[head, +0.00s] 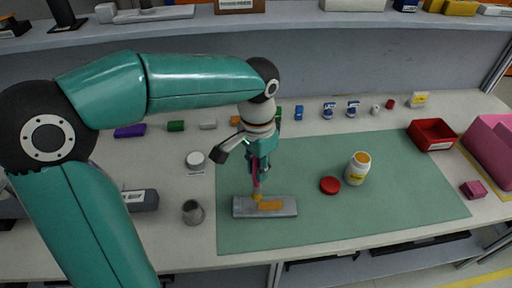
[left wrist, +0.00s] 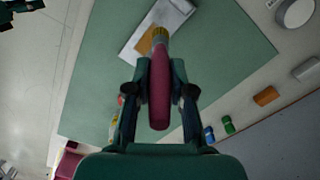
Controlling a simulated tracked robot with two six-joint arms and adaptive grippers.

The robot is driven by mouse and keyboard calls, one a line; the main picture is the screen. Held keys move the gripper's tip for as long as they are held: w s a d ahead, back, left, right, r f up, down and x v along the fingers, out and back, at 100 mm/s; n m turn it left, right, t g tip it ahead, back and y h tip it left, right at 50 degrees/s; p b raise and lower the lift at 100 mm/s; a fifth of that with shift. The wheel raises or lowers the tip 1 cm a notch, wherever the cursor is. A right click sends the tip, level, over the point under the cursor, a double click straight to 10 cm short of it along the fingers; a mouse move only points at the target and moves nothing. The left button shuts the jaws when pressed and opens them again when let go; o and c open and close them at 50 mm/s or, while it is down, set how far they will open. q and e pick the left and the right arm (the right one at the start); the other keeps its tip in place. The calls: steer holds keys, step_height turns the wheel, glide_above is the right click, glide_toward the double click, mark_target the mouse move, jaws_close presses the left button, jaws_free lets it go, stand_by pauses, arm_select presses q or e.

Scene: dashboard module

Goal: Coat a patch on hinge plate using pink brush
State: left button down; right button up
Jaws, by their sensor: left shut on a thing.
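My left gripper (head: 260,165) is shut on the pink brush (head: 257,184), which points down. In the left wrist view the brush (left wrist: 160,92) sits between the fingers of my left gripper (left wrist: 159,85), with its yellow bristle end away from me. The grey hinge plate (head: 285,206) lies on the green mat (head: 330,225), with an orange patch (head: 270,205) on it. The bristles are at the plate beside the patch; I cannot tell whether they touch. The plate also shows in the left wrist view (left wrist: 175,15). My right gripper is not in view.
An open jar (head: 356,169) with orange content stands on the mat, its red lid (head: 330,185) beside it. A red bin (head: 432,134) and a pink bin (head: 492,146) are at right. A grey cup (head: 193,212) stands left of the mat. Several small items line the back.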

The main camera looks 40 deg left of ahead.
arm_select(q)
steer(key=shift+r+p, duration=1.5)
steer(key=shift+r, duration=0.6)
steer(key=shift+f, duration=0.1)
